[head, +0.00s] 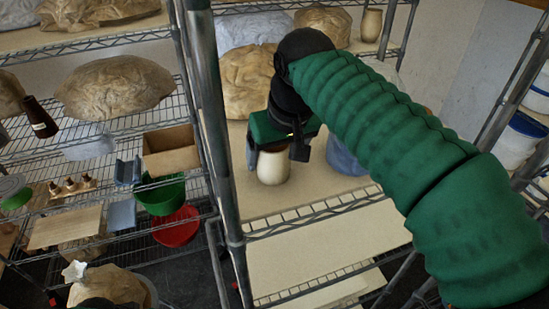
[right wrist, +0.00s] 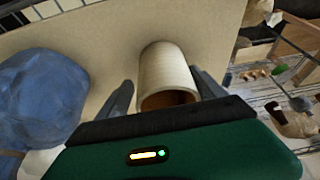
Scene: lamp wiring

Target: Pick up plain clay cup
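A plain cream clay cup (head: 272,168) stands on the beige shelf board (head: 300,195) behind the metal post. My right gripper (head: 277,150) reaches in from the right and hides the cup's upper part. In the right wrist view the cup (right wrist: 167,75) lies between the two spread fingers of my right gripper (right wrist: 163,92), its dark open mouth facing the palm. Small gaps show beside the cup, so the fingers are open and not closed on it. My left gripper is not clearly in view.
A blue wrapped lump (right wrist: 40,95) sits beside the cup. Wrapped clay bundles (head: 247,80) lie behind it, near another pale vase (head: 371,25). A metal post (head: 210,110) stands left of the cup. The left rack holds a green bowl (head: 160,195) and a red bowl (head: 176,228).

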